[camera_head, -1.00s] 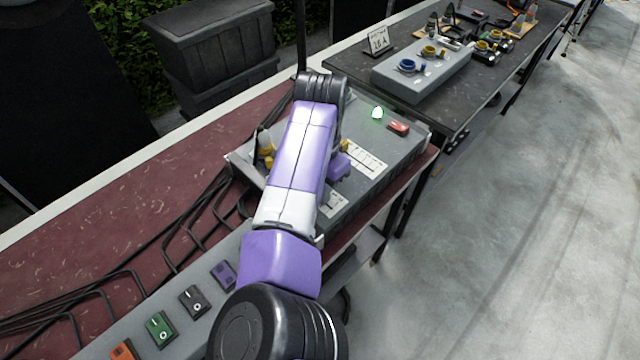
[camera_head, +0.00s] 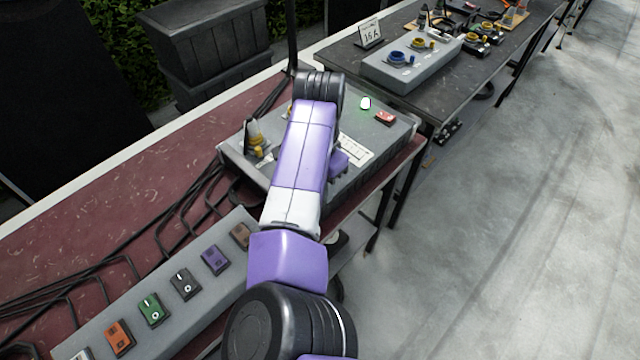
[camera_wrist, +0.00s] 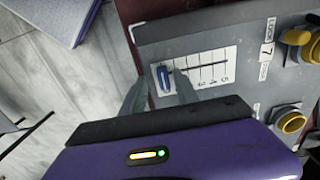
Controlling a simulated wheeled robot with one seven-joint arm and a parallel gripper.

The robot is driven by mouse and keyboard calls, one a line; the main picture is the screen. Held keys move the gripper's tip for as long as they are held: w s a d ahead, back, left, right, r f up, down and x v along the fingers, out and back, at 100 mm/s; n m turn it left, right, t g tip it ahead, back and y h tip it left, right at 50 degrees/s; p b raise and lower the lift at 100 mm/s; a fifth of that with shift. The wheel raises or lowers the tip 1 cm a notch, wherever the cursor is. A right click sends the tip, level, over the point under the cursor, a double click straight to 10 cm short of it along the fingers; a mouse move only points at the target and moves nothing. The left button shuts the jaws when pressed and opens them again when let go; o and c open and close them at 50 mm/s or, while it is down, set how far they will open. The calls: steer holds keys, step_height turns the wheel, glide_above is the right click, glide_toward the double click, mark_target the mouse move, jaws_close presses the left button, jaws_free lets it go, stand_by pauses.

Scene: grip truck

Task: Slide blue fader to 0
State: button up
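The blue fader (camera_wrist: 163,79) sits at the left end of a white scale plate (camera_wrist: 205,68) in the wrist view, at the end away from the 5. The mark beside the fader is not readable. My gripper (camera_wrist: 162,84) has one grey finger on each side of the fader, with a visible gap between them. It looks open, with the fader between the fingertips; contact cannot be told. In the head view my arm hides the fader and fingers; the white plate (camera_head: 356,149) shows beside the arm on the grey control panel (camera_head: 392,140).
Yellow-ringed knobs (camera_wrist: 291,122) stand at the right of the panel in the wrist view. A red button (camera_head: 386,118) and a lit green lamp (camera_head: 366,103) are near the panel's far edge. A row of coloured switches (camera_head: 153,309) lies at the near left.

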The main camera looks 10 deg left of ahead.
steer(key=shift+r+b, duration=0.7)
steer(key=shift+r, duration=3.2)
